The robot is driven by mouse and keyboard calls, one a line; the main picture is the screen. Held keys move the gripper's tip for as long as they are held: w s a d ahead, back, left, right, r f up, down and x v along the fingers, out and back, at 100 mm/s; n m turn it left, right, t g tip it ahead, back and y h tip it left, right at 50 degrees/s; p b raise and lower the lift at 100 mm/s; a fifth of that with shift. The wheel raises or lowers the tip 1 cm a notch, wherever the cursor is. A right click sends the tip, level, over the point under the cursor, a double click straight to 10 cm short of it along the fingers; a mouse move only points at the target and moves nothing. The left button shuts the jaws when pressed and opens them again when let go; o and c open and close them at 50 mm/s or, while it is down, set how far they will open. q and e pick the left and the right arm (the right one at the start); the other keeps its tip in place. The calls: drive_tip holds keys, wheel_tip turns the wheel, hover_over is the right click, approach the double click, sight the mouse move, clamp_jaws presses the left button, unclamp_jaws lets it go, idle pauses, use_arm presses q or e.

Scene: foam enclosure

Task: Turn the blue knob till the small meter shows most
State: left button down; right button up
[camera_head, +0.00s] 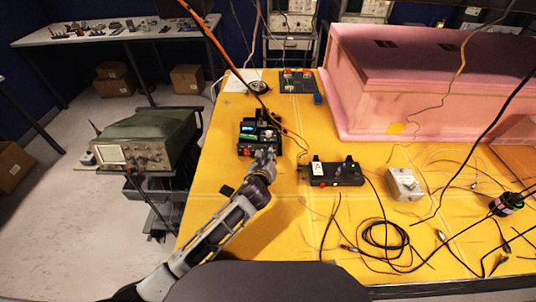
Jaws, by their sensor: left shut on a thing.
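A black instrument (247,128) with small lit green and bluish displays stands on the yellow table, left of its middle. My left arm reaches up from the lower left, and my left gripper (265,157) is at the near right side of this instrument. Its fingers are shut on a small part there, apparently the blue knob, which the fingers hide. I cannot make out the small meter's reading at this size. My right gripper is not in view.
A black box (333,173) with a label stands right of my left gripper, with a grey box (403,184) beyond it. Loose black cables (384,236) cover the table's right front. A pink foam enclosure (420,95) fills the back right. A green oscilloscope (146,140) stands left of the table.

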use_arm(q)
drive_tip(key=shift+a+n+t+h, duration=0.1)
drive_tip(key=shift+n+t+h, duration=0.2)
drive_tip(key=shift+n+h, duration=0.55)
drive_tip(key=shift+n, duration=0.25)
drive_tip(key=c, duration=1.3)
unclamp_jaws()
drive_tip(key=shift+f, duration=0.1)
drive_tip(key=shift+m+y, duration=0.35)
drive_tip(key=shift+m, duration=0.05)
